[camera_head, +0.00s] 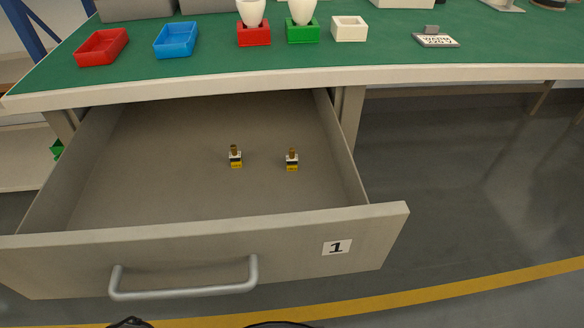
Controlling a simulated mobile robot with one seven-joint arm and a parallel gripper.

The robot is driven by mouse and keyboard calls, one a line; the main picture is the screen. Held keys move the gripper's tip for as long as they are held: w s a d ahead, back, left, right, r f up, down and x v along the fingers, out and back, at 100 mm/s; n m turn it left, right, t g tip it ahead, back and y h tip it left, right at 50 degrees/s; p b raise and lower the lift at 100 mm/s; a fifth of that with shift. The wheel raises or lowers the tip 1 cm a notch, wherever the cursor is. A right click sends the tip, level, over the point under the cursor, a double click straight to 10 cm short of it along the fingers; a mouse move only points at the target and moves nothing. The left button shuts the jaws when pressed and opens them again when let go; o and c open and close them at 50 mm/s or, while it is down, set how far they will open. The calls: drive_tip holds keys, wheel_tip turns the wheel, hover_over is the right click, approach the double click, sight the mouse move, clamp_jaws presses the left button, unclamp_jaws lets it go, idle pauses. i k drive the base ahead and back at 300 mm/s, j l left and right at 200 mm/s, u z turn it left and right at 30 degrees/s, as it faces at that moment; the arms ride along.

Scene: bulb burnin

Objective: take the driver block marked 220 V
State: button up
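Two small blocks stand in the open drawer (120,180), the left block (235,157) and the right block (292,160). Each has a brass-coloured knob on top, a white and black body and a yellow label on the front. The writing on both labels is too small to read, so I cannot tell which is marked 220 V. A card (435,41) on the green bench top seems to read "WARM 220 V", with a small grey piece on it. I cannot make out my gripper in this view.
The drawer front has a bar handle (185,291) and a label "1" (337,247). On the bench (385,52) stand an empty red tray (102,48), a blue tray (176,40), red (254,37) and green (302,34) holders with white bulbs, and an empty white holder (349,29).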

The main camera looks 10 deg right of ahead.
sight(291, 159)
drive_tip(key=l+u, duration=0.2)
drive_tip(key=u, duration=0.2)
drive_tip(key=l+u, duration=0.25)
drive_tip(key=u, duration=0.15)
drive_tip(key=k+l+u, duration=0.1)
drive_tip(key=l, duration=0.2)
drive_tip(key=k+l+u, duration=0.15)
drive_tip(key=l, duration=0.15)
drive_tip(key=k+l+u, duration=0.1)
drive_tip(key=k+l, duration=0.15)
drive_tip(key=l, duration=0.15)
drive_tip(key=k+l, duration=0.1)
drive_tip(key=l, duration=0.25)
drive_tip(key=k+l, duration=0.15)
drive_tip(key=l, duration=0.15)
